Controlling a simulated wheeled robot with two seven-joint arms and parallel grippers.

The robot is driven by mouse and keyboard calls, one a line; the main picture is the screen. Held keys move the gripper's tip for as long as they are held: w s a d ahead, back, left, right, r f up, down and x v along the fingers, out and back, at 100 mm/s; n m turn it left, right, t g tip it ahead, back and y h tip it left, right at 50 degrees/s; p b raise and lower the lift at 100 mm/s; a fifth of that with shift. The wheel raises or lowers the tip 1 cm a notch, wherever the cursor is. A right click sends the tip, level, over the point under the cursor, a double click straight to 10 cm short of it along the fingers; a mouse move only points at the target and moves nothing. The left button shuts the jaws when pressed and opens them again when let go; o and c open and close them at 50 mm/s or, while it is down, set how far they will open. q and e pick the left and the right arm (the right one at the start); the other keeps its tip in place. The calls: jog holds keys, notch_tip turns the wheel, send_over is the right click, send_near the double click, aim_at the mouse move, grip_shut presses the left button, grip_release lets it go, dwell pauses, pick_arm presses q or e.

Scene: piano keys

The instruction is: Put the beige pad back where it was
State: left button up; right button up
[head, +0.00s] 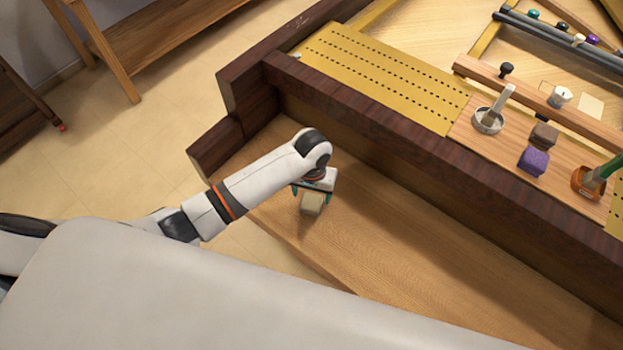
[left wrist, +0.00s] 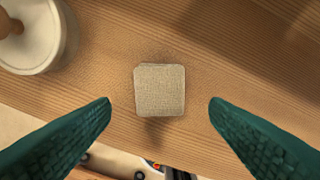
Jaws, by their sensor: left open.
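The beige pad (head: 312,203) is a small block with rounded corners on the light wood ledge below the piano's dark front rail. It also shows in the left wrist view (left wrist: 159,90), above the ledge's wood grain. My left gripper (head: 314,190) is open just above it. In the left wrist view, its two green fingers (left wrist: 160,103) are spread, one to each side of the pad, with clear gaps. A dark brown pad (head: 544,136) and a purple pad (head: 533,160) sit on the wood board to the right. My right gripper is not in view.
A metal cup with a tool (head: 488,121) and an orange holder (head: 588,182) stand near the pads. The dark rail (head: 430,150) rises behind the ledge. A cream round object (left wrist: 35,35) lies near the pad. The ledge's right part (head: 480,270) is clear.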

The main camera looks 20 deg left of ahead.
aim_at(311, 203)
pick_arm(q)
notch_tip(311, 203, up, 7)
jog(key=shift+r, duration=0.2)
dwell(0.5)
jog(key=s+d+f+m+t+h, duration=0.1)
jog(key=s+h, duration=0.1)
jog(key=s, duration=0.6)
jog(key=s+a+r+m+t+y, duration=0.1)
jog(key=s+a+r+t+y, duration=0.2)
jog(key=s+a, duration=0.75)
notch_tip(311, 203, down, 23)
jog(key=s+d+g+h, duration=0.1)
jog(key=s+d+g, duration=0.1)
jog(key=s+f, duration=0.6)
jog(key=f, duration=0.5)
jog(key=shift+s+a+m, duration=0.15)
jog(key=shift+a+m, duration=0.15)
jog(key=shift+g, duration=0.5)
jog(key=s+f, duration=0.2)
jog(key=s, duration=0.1)
jog(key=s+a+f, duration=0.1)
jog(key=s+f, duration=0.1)
jog(key=s, duration=0.2)
jog(key=s+a+f, duration=0.1)
jog(key=s+f, duration=0.2)
jog(key=shift+s+f, duration=0.1)
jog(key=shift+s, duration=0.25)
jog(key=shift+c, duration=0.2)
